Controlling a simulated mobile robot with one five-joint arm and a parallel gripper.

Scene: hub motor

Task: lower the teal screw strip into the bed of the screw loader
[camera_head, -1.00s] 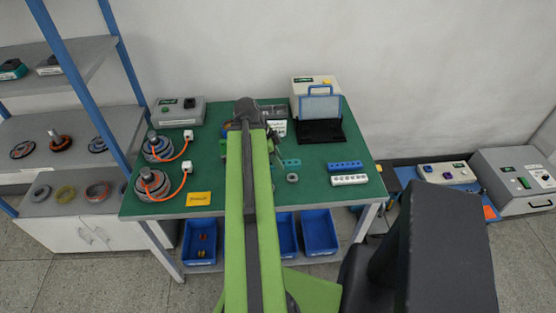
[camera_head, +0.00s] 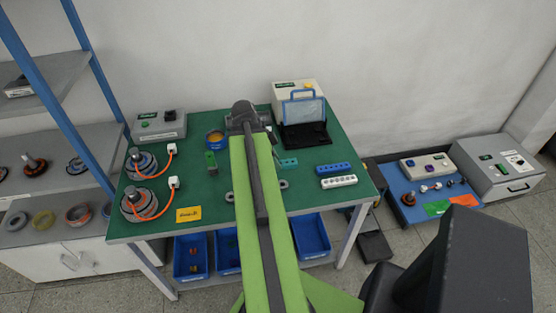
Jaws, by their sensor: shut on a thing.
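The teal screw strip (camera_head: 287,161) shows just right of my green arm, over the middle of the green table; its left end is hidden behind the arm. My gripper (camera_head: 274,152) is mostly hidden behind my arm, with only dark parts showing beside the strip. It is shut on the teal strip. The likely screw loader (camera_head: 304,134) is at the back right of the table, with a black bed and a raised clear lid in a blue frame. The strip is in front of it, apart from the bed. The strip's height above the table is hard to tell.
A blue strip (camera_head: 333,168) and a white strip (camera_head: 338,181) lie at the right. Two hub motors (camera_head: 142,203) with orange cables and a yellow label (camera_head: 188,214) are at the left. A cream box (camera_head: 296,92) stands behind the loader. The front right table top is clear.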

